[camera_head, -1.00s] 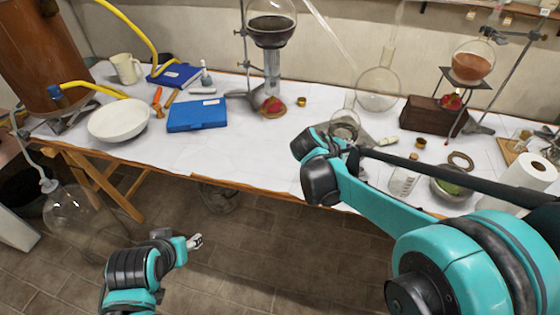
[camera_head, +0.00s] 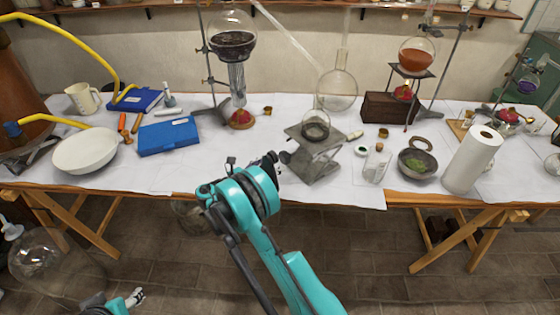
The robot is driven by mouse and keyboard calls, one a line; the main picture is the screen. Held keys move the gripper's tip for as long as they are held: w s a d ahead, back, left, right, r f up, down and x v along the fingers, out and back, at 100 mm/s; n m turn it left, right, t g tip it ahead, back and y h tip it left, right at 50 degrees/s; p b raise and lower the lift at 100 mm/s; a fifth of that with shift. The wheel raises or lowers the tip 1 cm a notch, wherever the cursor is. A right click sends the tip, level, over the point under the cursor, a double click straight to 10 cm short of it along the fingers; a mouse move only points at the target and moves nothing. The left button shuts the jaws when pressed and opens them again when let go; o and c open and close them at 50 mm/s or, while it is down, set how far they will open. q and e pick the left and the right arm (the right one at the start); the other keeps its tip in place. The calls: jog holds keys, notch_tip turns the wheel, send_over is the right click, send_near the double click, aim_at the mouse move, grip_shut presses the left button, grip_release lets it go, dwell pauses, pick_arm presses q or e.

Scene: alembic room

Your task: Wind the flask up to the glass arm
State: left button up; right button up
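A small round flask (camera_head: 316,128) with dark contents sits on top of a grey lab jack (camera_head: 318,166) near the table's front edge. The glass arm (camera_head: 288,42) is a long clear tube that slants down to the right, and its lower end appears above the flask. My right gripper (camera_head: 276,163) is dark and close to the left side of the jack; I cannot tell whether it touches it or is open. My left gripper (camera_head: 136,297) is low at the bottom left, away from the table; its fingers are too small to judge.
A large clear flask (camera_head: 338,90) stands behind the jack. A small glass jar (camera_head: 375,165), a bowl (camera_head: 416,162) and a paper roll (camera_head: 472,160) stand to its right. A blue case (camera_head: 168,137) and a white bowl (camera_head: 86,149) lie left, with bare table between case and jack.

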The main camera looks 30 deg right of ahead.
aim_at(282, 159)
jog(key=d, duration=0.1)
jog(key=d+b, duration=0.1)
jog(key=d, duration=0.3)
jog(key=shift+w+d, duration=0.15)
jog(key=shift+w, duration=0.15)
jog(key=c, duration=1.2)
